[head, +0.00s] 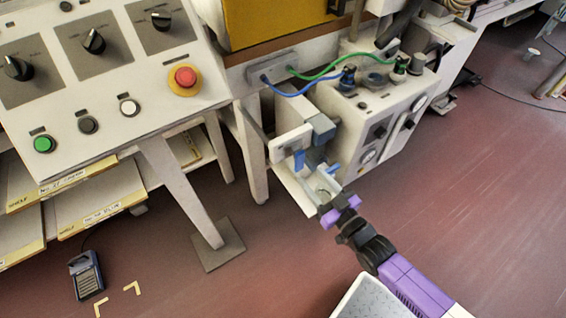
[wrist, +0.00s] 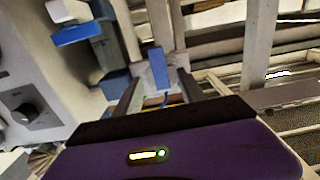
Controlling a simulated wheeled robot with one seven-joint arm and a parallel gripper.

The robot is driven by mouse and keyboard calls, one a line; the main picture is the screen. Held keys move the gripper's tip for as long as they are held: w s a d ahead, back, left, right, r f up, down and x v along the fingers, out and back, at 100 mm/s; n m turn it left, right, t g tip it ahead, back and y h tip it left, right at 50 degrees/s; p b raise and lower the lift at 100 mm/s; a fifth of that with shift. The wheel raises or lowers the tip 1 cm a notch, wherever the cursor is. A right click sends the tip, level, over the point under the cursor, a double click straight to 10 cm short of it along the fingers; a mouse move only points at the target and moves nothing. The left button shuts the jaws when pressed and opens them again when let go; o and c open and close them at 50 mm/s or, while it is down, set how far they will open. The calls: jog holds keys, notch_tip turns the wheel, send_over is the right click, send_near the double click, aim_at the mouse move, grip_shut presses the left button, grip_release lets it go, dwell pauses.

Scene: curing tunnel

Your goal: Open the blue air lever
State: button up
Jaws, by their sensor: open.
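Two blue handles show on the pale grey machine unit. One (head: 299,160) hangs upright by a white plate, and a second, smaller one (head: 334,171) is just beyond my gripper. In the wrist view one blue handle (wrist: 158,68) stands upright against a pale plate, in line with the gap between my fingers. The other blue handle (wrist: 82,33) lies level at upper left. I cannot tell which is the air lever. My gripper (head: 323,191) is open and close to the handles. Its fingers also show in the wrist view (wrist: 158,84); contact cannot be told.
A control panel (head: 105,80) with knobs, buttons and a red emergency stop (head: 185,76) stands at left. Blue (head: 300,91) and green (head: 320,74) hoses run above the handles. A table leg (head: 180,185) stands left of my arm.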

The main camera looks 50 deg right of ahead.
aim_at(300, 164)
jog(key=x, duration=0.7)
jog(key=shift+w+d+f, duration=0.1)
jog(key=shift+w+f, duration=0.05)
jog(key=shift+w, duration=0.1)
grip_shut()
dwell(1.3)
